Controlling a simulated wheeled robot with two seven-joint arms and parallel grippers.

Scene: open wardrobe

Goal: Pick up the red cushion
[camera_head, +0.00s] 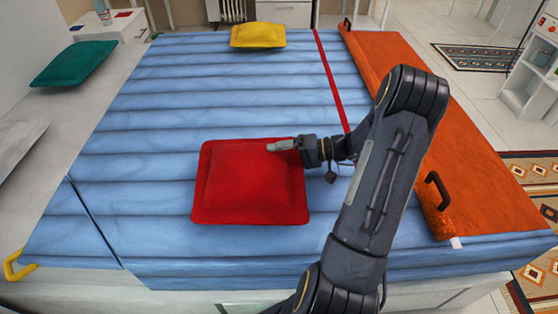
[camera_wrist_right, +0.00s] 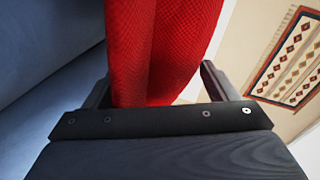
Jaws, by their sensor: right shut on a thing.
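The red cushion (camera_head: 245,188) is square and lies on or just over the blue ribbed bed surface (camera_head: 150,150) in the head view. My right gripper (camera_head: 283,146) is at the cushion's upper right part and is shut on it. In the right wrist view the red cushion (camera_wrist_right: 155,45) fills the space between the two dark fingers of my right gripper (camera_wrist_right: 160,88). I cannot tell whether the cushion is clear of the surface. My left gripper does not show.
A yellow cushion (camera_head: 258,35) lies at the far edge of the blue surface, and a green cushion (camera_head: 73,63) lies at the left. An orange panel (camera_head: 440,120) with dark handles is on the right. A red strip (camera_head: 328,80) crosses the blue surface.

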